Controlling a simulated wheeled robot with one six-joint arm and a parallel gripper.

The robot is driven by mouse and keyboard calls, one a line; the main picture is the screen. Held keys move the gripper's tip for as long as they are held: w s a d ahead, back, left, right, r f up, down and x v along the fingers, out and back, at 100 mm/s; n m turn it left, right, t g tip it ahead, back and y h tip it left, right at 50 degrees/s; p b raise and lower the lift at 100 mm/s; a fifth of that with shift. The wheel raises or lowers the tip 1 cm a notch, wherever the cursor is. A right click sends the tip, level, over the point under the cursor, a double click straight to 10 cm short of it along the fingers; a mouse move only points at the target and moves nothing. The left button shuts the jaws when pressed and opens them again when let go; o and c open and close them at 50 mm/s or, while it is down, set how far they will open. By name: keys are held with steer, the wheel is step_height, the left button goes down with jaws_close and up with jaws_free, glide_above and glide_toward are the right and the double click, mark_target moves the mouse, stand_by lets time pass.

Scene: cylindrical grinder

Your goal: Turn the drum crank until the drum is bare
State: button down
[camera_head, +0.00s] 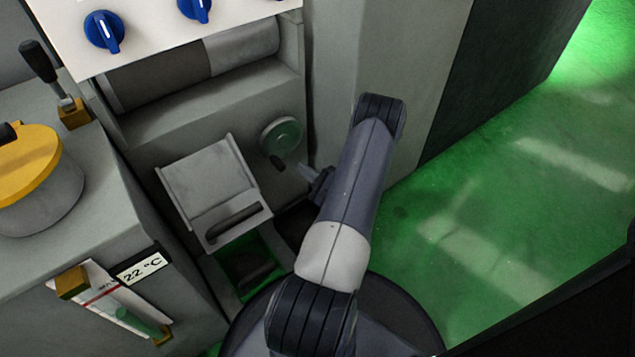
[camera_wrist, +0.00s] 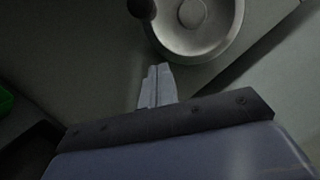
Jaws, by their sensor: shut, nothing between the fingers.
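The drum crank (camera_head: 283,134) is a round grey-green disc on the machine's front face, with a dark knob (camera_head: 277,161) at its lower left. The drum (camera_head: 243,48) lies in the recess above; its left stretch is dark and its right stretch is lighter grey. My gripper (camera_head: 303,168) is shut and empty, just below and right of the crank, apart from it. In the wrist view the closed fingers (camera_wrist: 158,70) point up toward the crank disc (camera_wrist: 199,22). The knob shows at the top edge (camera_wrist: 141,7), up and left of the fingertips.
A tilted grey flap (camera_head: 208,180) with a dark handle hangs left of the crank, above an open green-lit bin (camera_head: 245,268). A panel with blue knobs (camera_head: 104,31) is above. A yellow-lidded pot (camera_head: 35,165) stands left. Open floor (camera_head: 480,210) lies right.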

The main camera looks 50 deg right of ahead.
mark_target(285, 143)
steer(key=shift+w+a+r+b, duration=0.2)
steer(key=shift+w+a+r, duration=0.4)
steer(key=shift+a, duration=0.2)
steer(key=shift+w+a+r+b, duration=0.2)
steer(key=shift+w+a+r, duration=0.35)
steer(key=shift+a, duration=0.25)
